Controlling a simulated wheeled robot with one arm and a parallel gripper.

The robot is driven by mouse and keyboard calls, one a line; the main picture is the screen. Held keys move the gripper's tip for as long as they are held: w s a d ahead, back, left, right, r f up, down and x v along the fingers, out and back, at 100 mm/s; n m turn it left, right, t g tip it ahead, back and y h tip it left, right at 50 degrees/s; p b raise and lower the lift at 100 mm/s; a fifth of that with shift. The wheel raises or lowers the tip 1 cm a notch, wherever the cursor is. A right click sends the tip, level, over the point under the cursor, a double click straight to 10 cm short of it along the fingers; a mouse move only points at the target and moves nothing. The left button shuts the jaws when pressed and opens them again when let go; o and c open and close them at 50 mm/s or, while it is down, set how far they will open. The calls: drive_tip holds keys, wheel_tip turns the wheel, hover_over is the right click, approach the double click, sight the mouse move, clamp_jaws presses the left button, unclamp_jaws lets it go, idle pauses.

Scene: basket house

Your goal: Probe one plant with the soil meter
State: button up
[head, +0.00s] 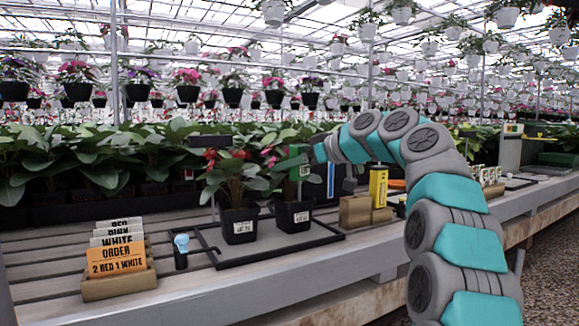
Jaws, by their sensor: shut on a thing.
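Two potted plants stand upright in black pots with white labels on a dark tray (260,253). The left plant (232,180) has red flowers, and the right plant (283,177) has a pink flower. My gripper (313,155) reaches in from the right and is shut on a green thing with a small pale face, which looks like the soil meter (299,160). It is level with the right plant's leaves, above the right side of its pot (293,216). I cannot make out a probe or whether one touches the soil.
A wooden card holder (118,284) with an orange order card reading "2 RED 1 WHITE" stands front left. A dark bottle with a pale blue top (181,251) stands beside the tray. A wooden block (355,212) and yellow item (378,187) stand to the right.

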drive_tip(key=shift+f+b, duration=1.35)
drive_tip(key=shift+f, duration=0.05)
idle(0.8)
drive_tip(key=o, duration=1.5)
drive_tip(key=shift+c, duration=0.2)
drive_tip(key=shift+r, duration=0.1)
